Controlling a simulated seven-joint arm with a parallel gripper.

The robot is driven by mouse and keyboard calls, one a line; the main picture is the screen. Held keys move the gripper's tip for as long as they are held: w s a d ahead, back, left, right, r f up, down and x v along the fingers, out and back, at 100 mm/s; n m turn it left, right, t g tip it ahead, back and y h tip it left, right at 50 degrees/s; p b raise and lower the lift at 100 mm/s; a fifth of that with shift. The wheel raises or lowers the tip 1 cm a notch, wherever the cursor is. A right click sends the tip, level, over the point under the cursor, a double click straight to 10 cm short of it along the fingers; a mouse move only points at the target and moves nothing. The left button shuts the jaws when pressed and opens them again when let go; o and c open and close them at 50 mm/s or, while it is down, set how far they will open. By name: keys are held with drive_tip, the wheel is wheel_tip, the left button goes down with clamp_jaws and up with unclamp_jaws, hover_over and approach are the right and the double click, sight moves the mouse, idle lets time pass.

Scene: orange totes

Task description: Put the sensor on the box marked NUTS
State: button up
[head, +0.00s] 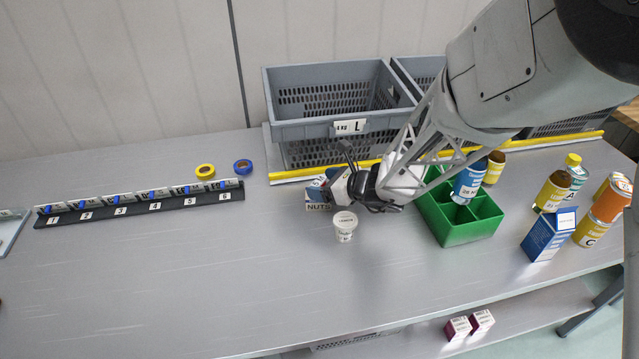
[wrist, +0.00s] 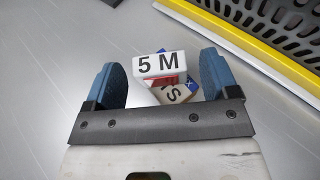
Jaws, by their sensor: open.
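The box marked NUTS (head: 318,207) stands on the grey table in the middle of the head view, partly hidden behind my gripper (head: 338,182). In the wrist view my gripper (wrist: 161,66) is open, with one blue finger on each side of a white block marked 5 M (wrist: 160,65). No other sensor-like object shows, but I cannot confirm that this block is the sensor. The block overlaps the NUTS box (wrist: 176,94), whose printed face shows beneath it at an angle. It appears to lie on the box; contact with the fingers is not visible.
A white tub (head: 345,228) stands just in front of the NUTS box. A green divided tray (head: 455,232) is to the right, a grey crate (head: 300,130) and yellow strip (head: 300,173) behind. A numbered rack (head: 140,207) is at left. The front left table is clear.

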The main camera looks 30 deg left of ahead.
drive_tip(key=v, duration=1)
drive_tip(key=shift+d, duration=0.1)
idle(0.5)
drive_tip(key=s+d+r+n+t+h, duration=0.1)
drive_tip(key=s+d+r+n+h, duration=0.3)
drive_tip(key=d, duration=1.1)
drive_tip(key=s+d+r+n+h, duration=0.5)
drive_tip(key=s+d+n, duration=0.3)
drive_tip(key=d, duration=0.7)
drive_tip(key=s+d+r+n+t+h, duration=0.1)
drive_tip(key=s+d+r+n+h, duration=0.3)
drive_tip(key=s+d, duration=0.4)
drive_tip(key=d+r+n, duration=0.1)
drive_tip(key=d+r, duration=0.1)
drive_tip(key=d, duration=0.5)
drive_tip(key=shift+n+t+h, duration=0.3)
drive_tip(key=shift+n, duration=0.1)
